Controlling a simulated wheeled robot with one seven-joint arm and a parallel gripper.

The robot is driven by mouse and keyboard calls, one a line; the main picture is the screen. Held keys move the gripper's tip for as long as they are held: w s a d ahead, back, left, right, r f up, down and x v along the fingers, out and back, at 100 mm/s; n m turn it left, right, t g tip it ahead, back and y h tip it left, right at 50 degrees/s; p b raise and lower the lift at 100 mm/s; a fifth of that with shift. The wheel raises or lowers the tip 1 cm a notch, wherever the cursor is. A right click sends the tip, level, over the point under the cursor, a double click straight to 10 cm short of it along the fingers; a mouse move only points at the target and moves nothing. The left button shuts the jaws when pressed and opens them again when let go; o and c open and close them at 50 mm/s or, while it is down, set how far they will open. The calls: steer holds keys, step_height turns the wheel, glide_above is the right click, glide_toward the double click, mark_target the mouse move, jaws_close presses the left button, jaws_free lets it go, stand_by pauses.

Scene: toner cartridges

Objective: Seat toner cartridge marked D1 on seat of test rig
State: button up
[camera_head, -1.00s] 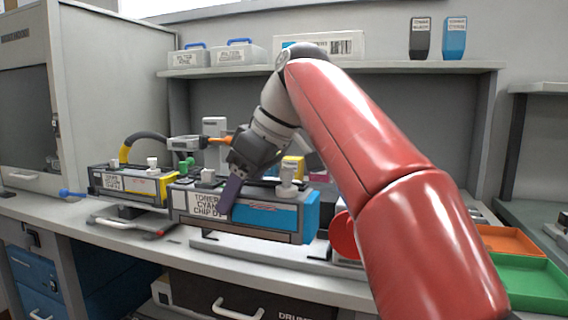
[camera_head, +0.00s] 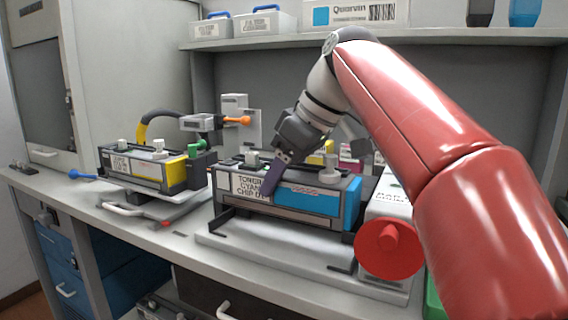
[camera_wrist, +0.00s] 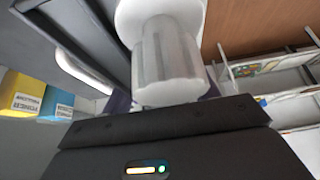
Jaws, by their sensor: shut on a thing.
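The cyan toner cartridge marked D1 (camera_head: 318,199) is a long grey and blue block with a "TONER CYAN CHIP D1" label on its front. My gripper (camera_head: 272,180) is shut on it near the label, with one dark finger down its front face. The cartridge looks about level, over a pale base plate (camera_head: 290,250) with black corner brackets, which appears to be the rig's seat. I cannot tell whether the cartridge touches the plate.
A yellow-ended cartridge (camera_head: 150,168) sits on a stand to the left, below a hose and an orange-knobbed fixture (camera_head: 205,122). A white device with a red round knob (camera_head: 388,248) stands close at the right. A shelf (camera_head: 400,35) runs above the bench.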

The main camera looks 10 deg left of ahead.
steer(key=shift+f+b, duration=1.9)
steer(key=shift+f, duration=0.55)
steer(key=shift+s+d, duration=0.1)
steer(key=shift+f, duration=0.7)
steer(key=o, duration=1.5)
steer(key=shift+f, duration=0.1)
